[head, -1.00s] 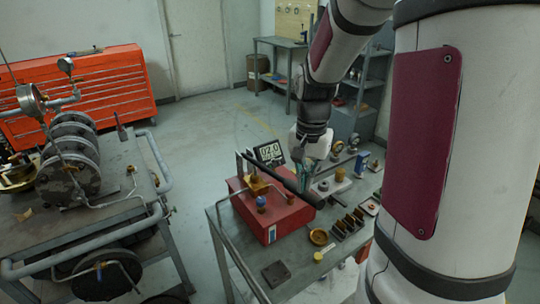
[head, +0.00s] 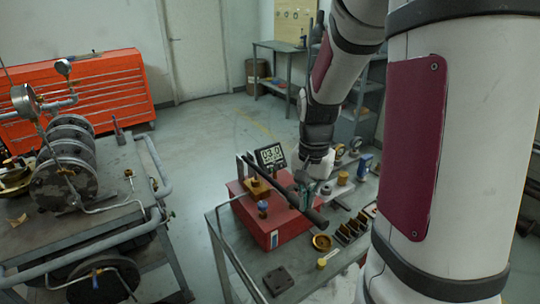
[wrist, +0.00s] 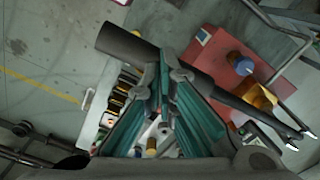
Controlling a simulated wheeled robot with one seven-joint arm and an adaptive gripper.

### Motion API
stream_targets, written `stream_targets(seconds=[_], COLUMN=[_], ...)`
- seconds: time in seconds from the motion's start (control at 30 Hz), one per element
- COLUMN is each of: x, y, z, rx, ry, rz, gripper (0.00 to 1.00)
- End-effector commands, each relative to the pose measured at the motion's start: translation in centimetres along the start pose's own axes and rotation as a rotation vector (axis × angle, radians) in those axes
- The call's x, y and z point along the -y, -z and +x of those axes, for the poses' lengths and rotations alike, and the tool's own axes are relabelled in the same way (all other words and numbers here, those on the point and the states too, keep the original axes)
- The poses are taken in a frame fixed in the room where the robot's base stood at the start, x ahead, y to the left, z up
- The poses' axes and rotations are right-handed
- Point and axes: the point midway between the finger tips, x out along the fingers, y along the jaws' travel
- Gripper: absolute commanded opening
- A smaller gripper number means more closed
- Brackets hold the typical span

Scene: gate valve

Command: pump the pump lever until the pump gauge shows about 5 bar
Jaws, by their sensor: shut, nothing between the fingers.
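The red pump unit (head: 270,227) stands on the grey workbench. Its black pump lever (head: 314,217) slopes down to the right across the top; it also crosses the wrist view (wrist: 124,43) diagonally. The exact contact is hidden.
A dark plate (head: 278,280) lies at the front. A pipe rig with flanges (head: 65,180) stands on a left cart. Floor lies between.

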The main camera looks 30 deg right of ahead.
Motion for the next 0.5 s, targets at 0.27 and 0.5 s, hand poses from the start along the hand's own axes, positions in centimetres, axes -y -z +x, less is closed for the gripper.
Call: stream_targets(seconds=[0.27,0.5], x=[0.1,0.1], y=[0.1,0.1], z=[3.6,6.4], rx=[0.001,0.001], ry=[-0.001,-0.001], rz=[0.001,0.000], gripper=[0.00,0.00])
